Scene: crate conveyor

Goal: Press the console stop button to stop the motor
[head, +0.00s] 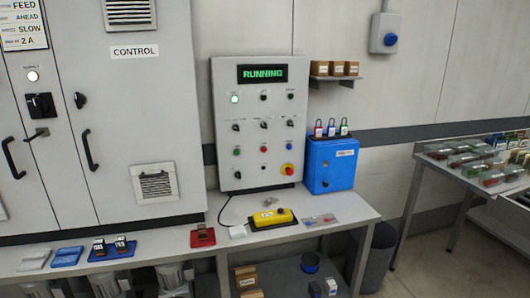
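Neither of my grippers is in view, and nothing touches the console.
A bench (210,237) runs below the console. It carries a yellow pendant box (270,217) and several small items. A blue box (330,166) with padlocks is right of the console. Grey cabinets (130,100) fill the left. Another table (470,178) is at the right.

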